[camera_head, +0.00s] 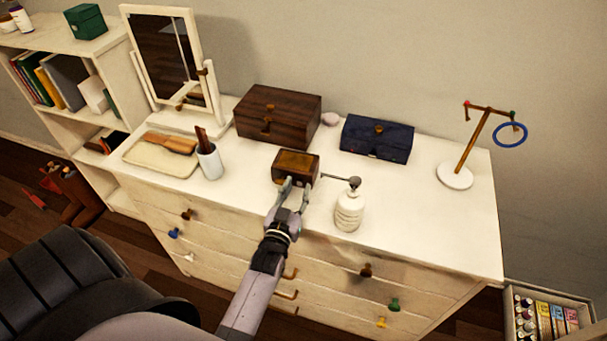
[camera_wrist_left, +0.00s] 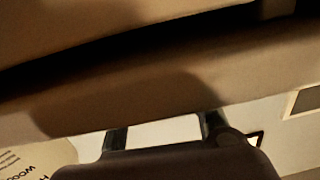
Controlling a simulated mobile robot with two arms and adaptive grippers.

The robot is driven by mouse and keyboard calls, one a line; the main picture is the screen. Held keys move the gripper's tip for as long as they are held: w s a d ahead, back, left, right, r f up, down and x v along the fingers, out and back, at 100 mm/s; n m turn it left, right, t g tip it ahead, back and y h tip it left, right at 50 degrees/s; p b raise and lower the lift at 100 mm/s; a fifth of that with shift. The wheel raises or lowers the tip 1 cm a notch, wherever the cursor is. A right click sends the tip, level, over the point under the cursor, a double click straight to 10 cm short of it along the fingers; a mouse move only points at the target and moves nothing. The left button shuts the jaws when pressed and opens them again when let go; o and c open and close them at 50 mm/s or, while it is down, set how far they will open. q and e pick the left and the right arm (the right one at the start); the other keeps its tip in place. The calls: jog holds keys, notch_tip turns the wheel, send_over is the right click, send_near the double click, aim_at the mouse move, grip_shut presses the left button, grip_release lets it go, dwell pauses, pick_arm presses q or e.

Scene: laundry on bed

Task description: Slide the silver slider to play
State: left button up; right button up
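A small brown wooden box (camera_head: 295,164) with a lighter top panel sits near the middle of the white dresser top in the head view. My left gripper (camera_head: 294,191) is at the front face of this box, its two fingers apart and pointing at it. I cannot tell whether they touch it. In the left wrist view, the fingers (camera_wrist_left: 164,130) are spread below a large, close brown surface (camera_wrist_left: 130,90), with nothing visible held between them. I cannot make out the silver slider; the front of the box is partly hidden by the fingers. My right gripper is not in view.
A white ribbed pump bottle (camera_head: 349,211) stands close to the right of my left gripper. A larger dark wooden box (camera_head: 277,115) and a dark blue box (camera_head: 377,138) stand behind. A white cup (camera_head: 210,163) is to the left. The dresser's right front is clear.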

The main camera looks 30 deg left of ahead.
pick_arm(q)
jog(key=shift+w+a+f, duration=0.1)
jog(key=shift+w+a, duration=0.05)
jog(key=shift+w, duration=0.35)
jog(key=shift+s+r, duration=0.2)
jog(key=shift+s, duration=0.15)
jog(key=shift+c, duration=2.4)
grip_shut()
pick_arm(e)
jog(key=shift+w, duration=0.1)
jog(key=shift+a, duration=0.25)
